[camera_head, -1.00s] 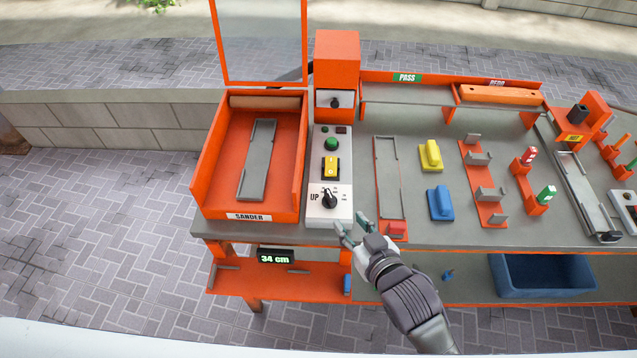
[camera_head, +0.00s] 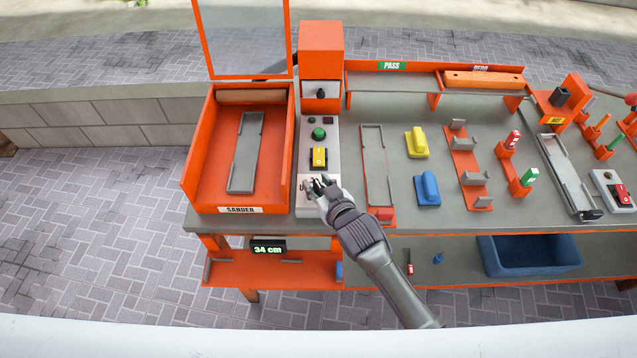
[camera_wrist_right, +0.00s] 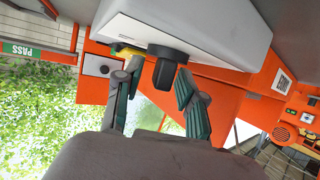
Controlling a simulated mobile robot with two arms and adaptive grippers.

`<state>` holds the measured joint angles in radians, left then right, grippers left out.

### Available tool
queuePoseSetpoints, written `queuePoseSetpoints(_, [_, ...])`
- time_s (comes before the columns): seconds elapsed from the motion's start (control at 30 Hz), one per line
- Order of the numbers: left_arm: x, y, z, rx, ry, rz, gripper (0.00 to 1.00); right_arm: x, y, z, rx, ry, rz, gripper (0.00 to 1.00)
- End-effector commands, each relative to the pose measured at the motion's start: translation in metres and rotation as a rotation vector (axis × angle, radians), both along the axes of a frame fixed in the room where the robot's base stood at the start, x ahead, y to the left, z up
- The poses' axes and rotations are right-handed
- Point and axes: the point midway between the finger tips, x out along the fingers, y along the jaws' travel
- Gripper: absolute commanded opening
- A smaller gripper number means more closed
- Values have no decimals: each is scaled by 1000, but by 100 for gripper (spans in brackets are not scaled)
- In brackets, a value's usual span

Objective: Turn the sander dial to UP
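The sander's white control panel (camera_head: 307,208) stands right of the orange sander bed (camera_head: 200,150). My right gripper (camera_head: 316,185) is over the lower part of this panel, at the dial, and covers most of the dial and its UP label. In the right wrist view the black dial (camera_wrist_right: 165,68) sticks out from the white panel (camera_wrist_right: 205,25). The two fingers of my right gripper (camera_wrist_right: 159,76) are apart, one on each side of the dial, with visible gaps. The dial's pointer direction is hidden. My left gripper is not in view.
Above the dial are a yellow switch (camera_head: 319,158) and a green button (camera_head: 318,134).

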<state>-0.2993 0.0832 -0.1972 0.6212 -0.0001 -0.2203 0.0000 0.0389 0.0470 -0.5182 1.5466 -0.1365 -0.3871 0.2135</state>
Motion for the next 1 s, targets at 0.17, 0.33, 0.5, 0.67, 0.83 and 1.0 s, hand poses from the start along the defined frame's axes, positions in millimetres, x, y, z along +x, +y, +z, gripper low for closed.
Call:
queuePoseSetpoints(0.17, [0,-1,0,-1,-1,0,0,0,0,0,0,0,0,40])
queuePoseSetpoints(0.33, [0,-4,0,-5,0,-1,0,0,0,0,0,0,0,15])
queuePoseSetpoints(0.5, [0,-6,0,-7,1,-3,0,0,0,0,0,0,0,0])
queuePoseSetpoints(0.67, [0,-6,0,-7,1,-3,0,0,-1,0,-1,0,3,0])
queuePoseSetpoints(0.83, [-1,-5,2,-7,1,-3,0,0,-2,0,-5,-1,33,0])
queuePoseSetpoints(1.0, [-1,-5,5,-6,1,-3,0,1,-3,1,-7,-2,115,0])
